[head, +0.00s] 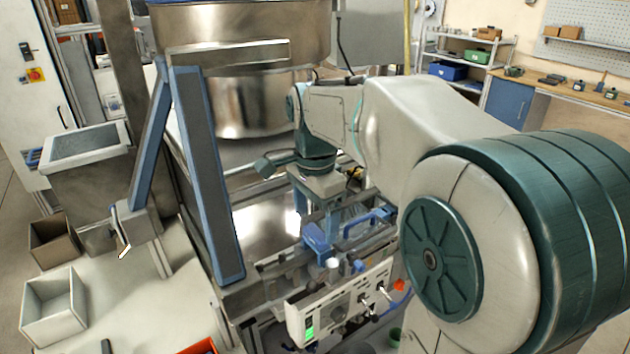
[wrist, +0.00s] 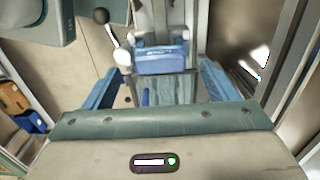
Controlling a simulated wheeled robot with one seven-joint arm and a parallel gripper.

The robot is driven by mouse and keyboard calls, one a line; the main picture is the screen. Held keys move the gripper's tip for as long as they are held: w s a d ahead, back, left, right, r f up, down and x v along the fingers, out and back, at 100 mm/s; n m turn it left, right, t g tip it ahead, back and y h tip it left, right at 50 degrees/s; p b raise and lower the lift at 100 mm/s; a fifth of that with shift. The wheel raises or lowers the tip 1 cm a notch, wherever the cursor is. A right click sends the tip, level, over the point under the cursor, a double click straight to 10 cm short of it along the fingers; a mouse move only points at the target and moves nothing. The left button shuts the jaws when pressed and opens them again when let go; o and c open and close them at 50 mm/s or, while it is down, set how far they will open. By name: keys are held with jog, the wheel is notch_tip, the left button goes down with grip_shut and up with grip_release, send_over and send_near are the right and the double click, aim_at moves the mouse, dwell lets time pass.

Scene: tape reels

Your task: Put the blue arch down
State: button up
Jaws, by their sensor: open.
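A blue arch-shaped piece (head: 366,226) shows in the head view on the machine's deck, just right of my gripper. My gripper (head: 323,222) points down over the deck, its blue fingers spread apart. In the wrist view my gripper (wrist: 160,88) is also open, with a finger at each side and nothing seen clamped between them. A small blue strip (wrist: 145,98) shows between the fingers, partly hidden by my gripper's body; I cannot tell whether it is the arch. What lies directly under the palm is hidden.
A blue block (wrist: 164,60) with white knobs lies ahead of the fingers, beside a black-knobbed lever (wrist: 108,32). A control panel (head: 345,304) fronts the deck. A large steel drum (head: 240,95) and a slanted blue-edged post (head: 207,170) stand close on the left.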

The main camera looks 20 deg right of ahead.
aim_at(315, 233)
notch_tip(315, 233, up, 9)
jog(key=s+f+n+t, duration=0.3)
jog(key=s+f+n, duration=1.1)
jog(key=f, duration=0.1)
jog(key=shift+s+f+n+t, duration=0.2)
jog(key=shift+f+n+t, duration=0.1)
jog(key=shift+f+t, duration=0.1)
